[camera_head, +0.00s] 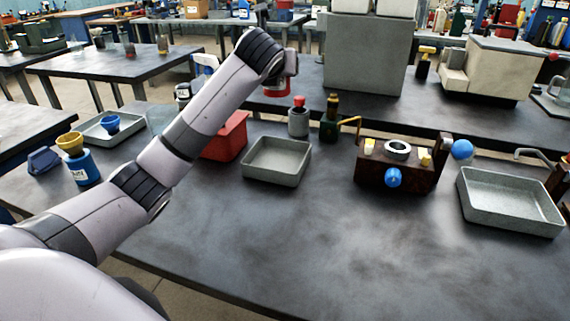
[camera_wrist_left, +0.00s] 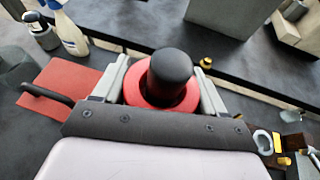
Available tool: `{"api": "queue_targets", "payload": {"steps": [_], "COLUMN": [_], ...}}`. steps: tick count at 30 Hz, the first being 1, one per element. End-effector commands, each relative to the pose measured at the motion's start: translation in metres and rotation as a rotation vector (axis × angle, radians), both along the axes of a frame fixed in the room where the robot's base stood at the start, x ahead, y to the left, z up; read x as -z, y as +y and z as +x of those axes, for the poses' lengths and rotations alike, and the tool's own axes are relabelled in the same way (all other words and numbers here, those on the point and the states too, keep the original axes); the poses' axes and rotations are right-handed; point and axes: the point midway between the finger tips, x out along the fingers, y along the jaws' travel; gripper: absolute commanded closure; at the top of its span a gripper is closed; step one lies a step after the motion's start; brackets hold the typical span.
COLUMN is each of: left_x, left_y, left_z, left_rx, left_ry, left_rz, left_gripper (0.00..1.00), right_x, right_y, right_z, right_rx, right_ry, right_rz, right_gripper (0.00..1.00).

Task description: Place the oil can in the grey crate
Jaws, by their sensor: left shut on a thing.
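The held thing, which I take for the oil can (camera_head: 277,92), is red with a black upper part and shows below my left gripper (camera_head: 283,78). In the left wrist view the can (camera_wrist_left: 170,78) stands between the two grey fingers of the left gripper (camera_wrist_left: 165,95), which are shut on it. It is held in the air above the bench. A shallow open grey crate (camera_head: 275,174) stands on the bench, empty, lower in the head view than the can. Its place is hidden in the wrist view. My right gripper is not in view.
A red bin (camera_head: 226,138) stands left of the grey crate, partly behind my arm. A brown fixture (camera_head: 395,178) and another grey tray (camera_head: 510,205) are right. The front bench is clear.

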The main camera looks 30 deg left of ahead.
Motion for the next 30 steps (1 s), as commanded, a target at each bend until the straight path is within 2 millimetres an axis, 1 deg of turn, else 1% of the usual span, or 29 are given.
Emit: {"api": "queue_targets", "payload": {"steps": [2,5,12,15,18,21,26,29,30], "left_x": [0.008,0.030,0.095,0.121,0.140,0.151,0.159,0.172,0.179], "left_y": [0.001,0.001,0.000,0.000,0.000,0.000,0.001,0.001,0.000], "left_z": [0.000,0.000,-0.001,-0.001,0.000,0.000,0.000,0.000,0.000], "left_rx": [-0.001,0.000,0.000,0.000,0.000,-0.001,-0.002,-0.001,0.000], "left_ry": [0.001,0.004,0.004,0.005,0.002,-0.001,-0.002,0.002,0.002], "left_rz": [0.000,-0.002,-0.003,-0.002,-0.002,-0.002,-0.001,-0.001,-0.002], "left_gripper": [0.71,0.71,0.71,0.71,0.71,0.71,0.71,0.71,0.71], "right_x": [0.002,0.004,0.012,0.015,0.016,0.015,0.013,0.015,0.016], "right_y": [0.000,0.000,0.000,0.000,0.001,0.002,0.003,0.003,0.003], "right_z": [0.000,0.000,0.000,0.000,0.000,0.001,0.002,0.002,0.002], "right_rx": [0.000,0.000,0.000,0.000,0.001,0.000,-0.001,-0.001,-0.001], "right_ry": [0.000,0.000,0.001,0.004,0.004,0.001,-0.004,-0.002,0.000], "right_rz": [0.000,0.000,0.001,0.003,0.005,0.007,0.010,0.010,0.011], "right_gripper": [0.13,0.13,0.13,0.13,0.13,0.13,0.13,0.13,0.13]}}
